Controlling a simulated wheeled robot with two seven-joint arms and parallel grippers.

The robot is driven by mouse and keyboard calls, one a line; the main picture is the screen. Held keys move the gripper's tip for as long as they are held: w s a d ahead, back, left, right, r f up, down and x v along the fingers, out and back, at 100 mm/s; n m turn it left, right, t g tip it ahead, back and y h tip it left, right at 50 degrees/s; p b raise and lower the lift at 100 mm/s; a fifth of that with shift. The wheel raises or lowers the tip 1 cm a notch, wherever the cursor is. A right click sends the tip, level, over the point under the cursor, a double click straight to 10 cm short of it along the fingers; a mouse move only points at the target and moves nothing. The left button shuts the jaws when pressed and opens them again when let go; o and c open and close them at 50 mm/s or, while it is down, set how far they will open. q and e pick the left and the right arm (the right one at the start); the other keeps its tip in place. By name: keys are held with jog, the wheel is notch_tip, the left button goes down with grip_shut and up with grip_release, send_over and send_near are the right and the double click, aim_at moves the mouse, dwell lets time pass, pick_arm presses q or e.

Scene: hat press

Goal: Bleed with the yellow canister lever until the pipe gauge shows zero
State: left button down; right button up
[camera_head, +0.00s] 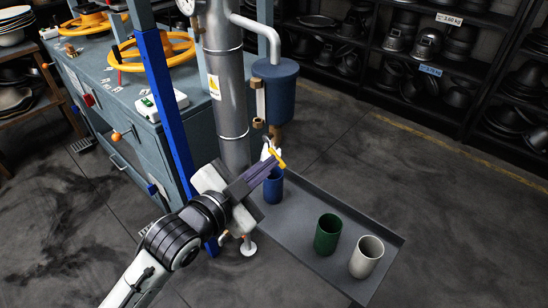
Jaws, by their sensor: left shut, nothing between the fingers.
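A blue canister (275,92) hangs on the right side of a thick grey vertical pipe (224,80). A brass fitting sits under the canister, with a yellow lever (278,158) below it. The pipe gauge (187,5) is cut off at the top edge, and its reading cannot be made out. My left gripper (272,166) is shut and empty, with its fingertips close to the yellow lever; whether they touch it cannot be told. My right gripper is not in view.
A grey tray (305,208) below holds a blue cup (273,188), a green cup (328,234) and a white cup (367,257). A blue post (168,120) and a workbench (122,95) with yellow wheels stand left. Shelves of dark hats line the back right.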

pick_arm(q)
jog(key=w+d+f, duration=0.1)
jog(key=w+f, duration=0.3)
jog(key=w, duration=0.2)
jog(key=shift+w+f, duration=0.25)
jog(key=shift+w, duration=0.15)
